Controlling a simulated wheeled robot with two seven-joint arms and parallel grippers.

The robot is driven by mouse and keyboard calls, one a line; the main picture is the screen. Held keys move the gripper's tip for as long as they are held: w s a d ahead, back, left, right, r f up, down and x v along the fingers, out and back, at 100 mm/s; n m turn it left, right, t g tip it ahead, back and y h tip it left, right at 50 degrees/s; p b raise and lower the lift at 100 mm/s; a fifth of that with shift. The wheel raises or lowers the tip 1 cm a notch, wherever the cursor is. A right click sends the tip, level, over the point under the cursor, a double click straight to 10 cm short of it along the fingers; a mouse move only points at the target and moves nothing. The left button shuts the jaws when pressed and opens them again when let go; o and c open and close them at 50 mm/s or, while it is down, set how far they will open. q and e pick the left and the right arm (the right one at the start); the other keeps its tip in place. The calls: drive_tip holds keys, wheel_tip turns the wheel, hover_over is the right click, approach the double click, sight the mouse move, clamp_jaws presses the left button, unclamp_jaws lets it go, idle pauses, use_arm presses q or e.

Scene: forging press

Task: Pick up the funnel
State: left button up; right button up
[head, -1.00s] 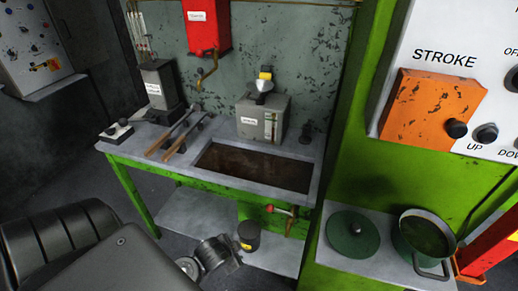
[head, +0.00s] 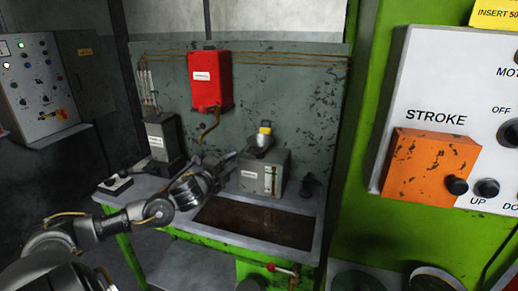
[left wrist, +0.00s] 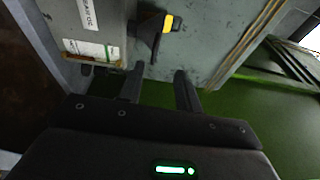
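What looks like the funnel (head: 259,142), small and grey with a yellow part at its top, sits on the grey labelled box (head: 263,172) on the bench. In the left wrist view, a dark shape with a yellow end, likely the same funnel (left wrist: 154,27), stands out from the box (left wrist: 98,22). My left gripper (head: 230,160) is just left of the box. In the left wrist view its two dark fingers (left wrist: 160,80) are apart with nothing between them; the funnel is ahead of them. My right gripper is not in view.
The bench (head: 310,222) has a sunken dark basin (head: 255,222) in front of the box. A red box (head: 211,80) with a hanging lever is on the wall above. A dark grey unit (head: 164,137) stands at left. The green press frame (head: 365,190) rises at right.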

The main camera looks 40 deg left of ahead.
sight(248, 151)
use_arm(q)
drive_tip(key=w+p, duration=0.1)
drive_tip(key=w, duration=0.2)
drive_tip(key=w+a+p, duration=0.1)
drive_tip(key=w, duration=0.3)
drive_tip(key=w+p, duration=0.2)
drive_tip(key=w, duration=0.1)
drive_tip(key=shift+w+a+f, duration=0.2)
drive_tip(key=shift+w+f, duration=0.1)
drive_tip(key=shift+f, duration=0.1)
drive_tip(key=shift+s, duration=0.1)
drive_tip(key=shift+c, duration=0.6)
clamp_jaws()
